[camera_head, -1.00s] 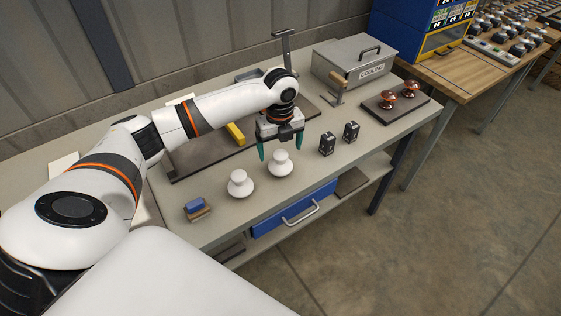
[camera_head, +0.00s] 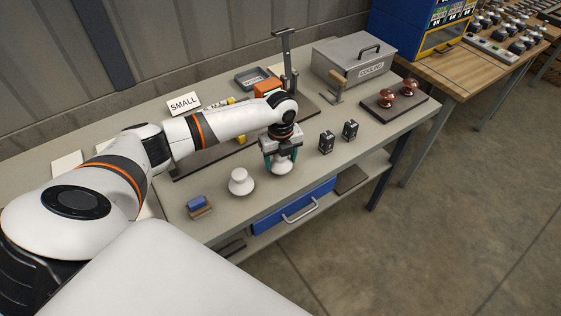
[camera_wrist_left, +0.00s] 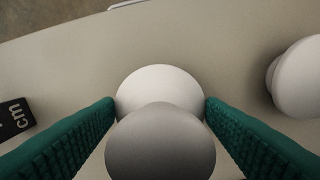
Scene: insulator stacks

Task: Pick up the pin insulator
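Two white insulators with round knobs stand upright on the grey bench. The left white insulator (camera_head: 241,182) stands clear, and it also shows at the right edge of the left wrist view (camera_wrist_left: 299,78). My left gripper (camera_head: 282,164) is lowered over the right white insulator (camera_head: 281,167). In the left wrist view the green fingers (camera_wrist_left: 160,105) stand on either side of this insulator (camera_wrist_left: 160,145), with its knob between them. They look open, with narrow gaps beside the knob; contact lower down cannot be told. My right gripper is not in view.
Two black blocks (camera_head: 327,142) stand right of the gripper. A blue-topped block (camera_head: 197,204) lies at the front left. Two brown insulators (camera_head: 409,87) stand on a dark board. A grey metal box (camera_head: 354,60) and a tool stand (camera_head: 287,62) are at the back.

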